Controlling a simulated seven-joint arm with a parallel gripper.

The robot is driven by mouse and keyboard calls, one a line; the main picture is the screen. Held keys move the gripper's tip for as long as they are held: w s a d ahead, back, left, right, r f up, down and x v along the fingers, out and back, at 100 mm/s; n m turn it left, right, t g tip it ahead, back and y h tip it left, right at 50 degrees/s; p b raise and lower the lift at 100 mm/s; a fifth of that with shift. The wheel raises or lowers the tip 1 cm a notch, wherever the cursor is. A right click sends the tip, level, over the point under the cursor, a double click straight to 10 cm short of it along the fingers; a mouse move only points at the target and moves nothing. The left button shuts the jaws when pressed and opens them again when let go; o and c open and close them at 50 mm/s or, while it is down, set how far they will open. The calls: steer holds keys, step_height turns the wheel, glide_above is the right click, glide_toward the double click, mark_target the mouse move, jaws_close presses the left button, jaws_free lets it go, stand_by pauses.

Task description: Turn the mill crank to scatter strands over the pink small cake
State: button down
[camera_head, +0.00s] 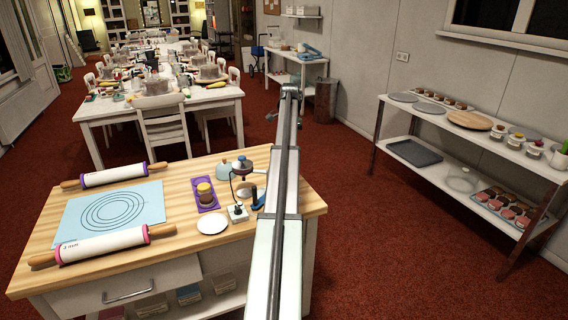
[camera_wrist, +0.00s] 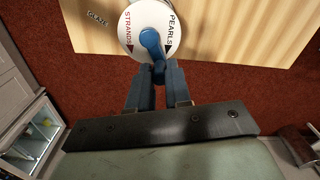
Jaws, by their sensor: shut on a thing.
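My gripper (camera_wrist: 159,70) is shut on the near end of this handle. In the head view my arm hides the gripper. A small brown and yellow cake-like thing (camera_head: 205,191) stands on a purple tray (camera_head: 210,208) on the wooden worktop. I cannot pick out the pink small cake on this worktop.
The worktop (camera_head: 185,180) also holds two rolling pins (camera_head: 114,175), a blue mat (camera_head: 75,215), a white plate (camera_head: 212,224), and a domed thing (camera_head: 242,166). A shelf rack (camera_head: 450,165) at right holds trays and small pink things (camera_head: 508,207). A set table stands behind.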

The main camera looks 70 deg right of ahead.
steer(key=shift+w+d, duration=0.1)
steer(key=shift+w, duration=0.65)
steer(key=shift+w+a, duration=0.2)
steer(key=shift+w, duration=0.35)
steer(key=shift+w+a, duration=0.1)
steer(key=shift+a, duration=0.05)
steer(key=shift+w+a, duration=0.35)
